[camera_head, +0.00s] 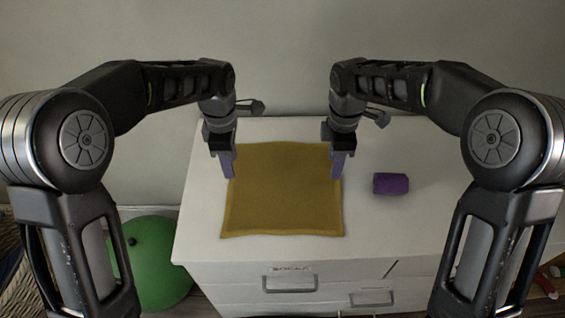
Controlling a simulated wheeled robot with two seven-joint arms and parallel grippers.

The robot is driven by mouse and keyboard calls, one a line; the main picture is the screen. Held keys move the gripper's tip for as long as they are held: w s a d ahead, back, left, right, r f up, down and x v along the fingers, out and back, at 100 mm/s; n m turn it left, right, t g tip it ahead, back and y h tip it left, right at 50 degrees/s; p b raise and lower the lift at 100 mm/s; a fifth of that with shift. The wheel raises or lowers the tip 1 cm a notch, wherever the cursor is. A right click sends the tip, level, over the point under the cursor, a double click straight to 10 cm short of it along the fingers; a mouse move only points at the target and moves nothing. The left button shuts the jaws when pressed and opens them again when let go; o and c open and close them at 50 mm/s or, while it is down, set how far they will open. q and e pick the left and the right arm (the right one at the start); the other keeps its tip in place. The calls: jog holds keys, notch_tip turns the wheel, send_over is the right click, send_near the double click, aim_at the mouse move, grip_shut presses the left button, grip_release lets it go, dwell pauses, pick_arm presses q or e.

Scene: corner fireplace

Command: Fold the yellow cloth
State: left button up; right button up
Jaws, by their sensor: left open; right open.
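The yellow cloth (284,195) lies flat and spread out, roughly square, on top of a white cabinet. My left gripper (227,168) points down at the cloth's left edge, near its back left corner. My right gripper (338,166) points down at the cloth's right edge, near its back right corner. Both grippers are open. Their fingers hide small parts of the cloth's side edges. I cannot tell whether the fingertips touch the cloth.
A purple rolled object (390,184) lies on the white cabinet (300,258) to the right of the cloth. The cabinet's front has drawer handles. A green ball (158,262) is on the floor at the left. A plain wall stands behind.

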aim_at(235, 186)
pick_arm(q)
jog(key=shift+r, duration=0.2)
pick_arm(e)
jog(key=shift+r, duration=0.2)
pick_arm(q)
jog(key=shift+f, duration=4.05)
pick_arm(e)
jog(key=shift+f, duration=4.05)
pick_arm(q)
jog(key=shift+f, duration=0.25)
pick_arm(e)
jog(key=shift+f, duration=0.25)
pick_arm(q)
jog(key=shift+r, duration=0.15)
jog(key=shift+c, duration=0.2)
pick_arm(e)
jog(key=shift+r, duration=0.1)
jog(key=shift+c, duration=0.2)
pick_arm(q)
jog(key=shift+c, duration=0.8)
pick_arm(e)
jog(key=shift+c, duration=0.8)
